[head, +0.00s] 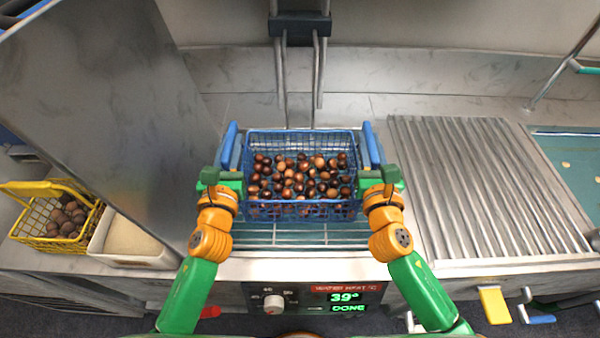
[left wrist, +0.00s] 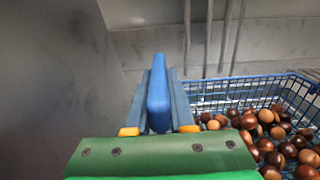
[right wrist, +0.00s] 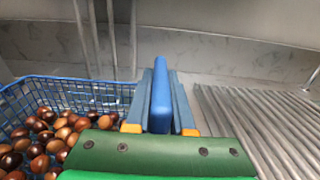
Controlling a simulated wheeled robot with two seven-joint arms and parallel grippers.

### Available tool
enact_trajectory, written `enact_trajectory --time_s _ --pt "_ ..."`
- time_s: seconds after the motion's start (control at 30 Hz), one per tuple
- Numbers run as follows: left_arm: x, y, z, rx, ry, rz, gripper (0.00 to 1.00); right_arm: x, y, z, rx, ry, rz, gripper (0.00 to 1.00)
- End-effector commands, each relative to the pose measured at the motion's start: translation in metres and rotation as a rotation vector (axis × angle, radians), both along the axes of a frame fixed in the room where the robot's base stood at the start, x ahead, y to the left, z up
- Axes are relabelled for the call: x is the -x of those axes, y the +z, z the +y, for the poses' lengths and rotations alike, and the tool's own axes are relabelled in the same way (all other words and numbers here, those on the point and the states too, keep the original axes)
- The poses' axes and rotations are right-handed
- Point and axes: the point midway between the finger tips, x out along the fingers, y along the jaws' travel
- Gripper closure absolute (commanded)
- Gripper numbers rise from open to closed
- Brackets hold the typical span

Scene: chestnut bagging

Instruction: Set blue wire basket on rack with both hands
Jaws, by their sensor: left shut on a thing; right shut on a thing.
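The blue wire basket (head: 302,209) holds many brown chestnuts and sits level between my two grippers in the head view. My left gripper (head: 228,160) is shut on the basket's left blue handle (left wrist: 158,92). My right gripper (head: 373,160) is shut on its right blue handle (right wrist: 160,95). The basket also shows in the left wrist view (left wrist: 240,84) and the right wrist view (right wrist: 60,82). A wire rack (head: 300,236) shows below and in front of the basket. Whether the basket touches the rack I cannot tell.
A ribbed metal drainboard (head: 490,190) lies to the right. A tall grey metal panel (head: 110,110) stands close on the left. A yellow basket (head: 30,236) and a white bin (head: 100,245) are at the far left. A control panel (head: 315,298) reads "39°" and "DONE".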

Motion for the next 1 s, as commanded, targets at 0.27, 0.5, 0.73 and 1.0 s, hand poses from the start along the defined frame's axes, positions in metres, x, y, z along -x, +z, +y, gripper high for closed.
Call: enact_trajectory --time_s 0.27,0.5,0.73,1.0 --pt "0.0 0.002 0.0 0.0 0.0 -0.002 1.0 0.0 0.003 0.0 0.0 0.0 -0.003 1.0" --pt "0.0 0.031 0.0 0.0 0.0 -0.002 1.0 0.0 0.031 0.0 0.0 0.0 -0.003 1.0" --pt "0.0 0.055 0.0 0.0 0.0 -0.002 1.0 0.0 0.055 0.0 0.0 0.0 -0.003 1.0" --pt "0.0 0.051 0.0 0.0 0.0 -0.002 1.0 0.0 0.051 0.0 0.0 0.0 -0.003 1.0"
